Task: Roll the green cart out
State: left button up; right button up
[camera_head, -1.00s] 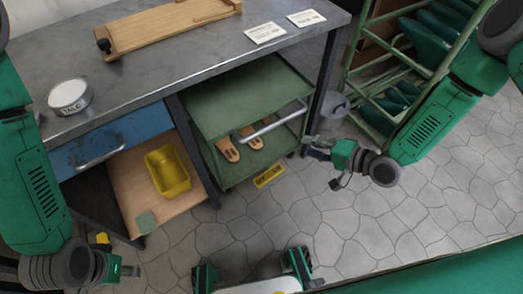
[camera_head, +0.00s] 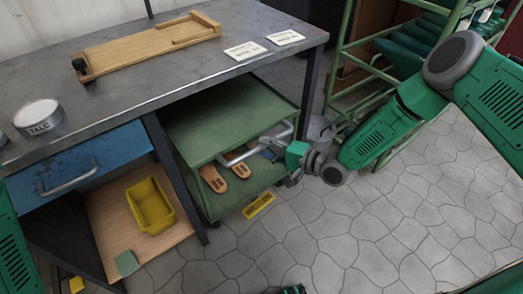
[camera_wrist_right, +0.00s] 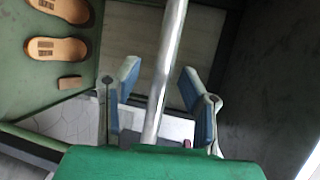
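The green cart (camera_head: 235,105) stands under the workbench, with an upper shelf and a lower shelf. Its silver handle (camera_head: 245,152) runs along the near side; it also shows in the right wrist view (camera_wrist_right: 168,60). My right gripper (camera_head: 272,150) is at the right part of the handle. In the wrist view the right gripper (camera_wrist_right: 163,98) is open, with the bar between its blue-padded fingers and gaps on both sides. Two tan sandal soles (camera_head: 226,170) lie on the cart's lower shelf. My left gripper is out of view.
The grey workbench (camera_head: 110,95) has a leg (camera_head: 175,178) just left of the cart. A grey bucket (camera_head: 320,130) and a green rack (camera_head: 370,60) stand to the right. A yellow piece (camera_head: 258,205) lies at the cart's front. The stone floor ahead is clear.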

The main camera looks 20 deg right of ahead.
jog(key=shift+x, duration=0.85)
grip_shut()
jog(key=shift+s, duration=0.1)
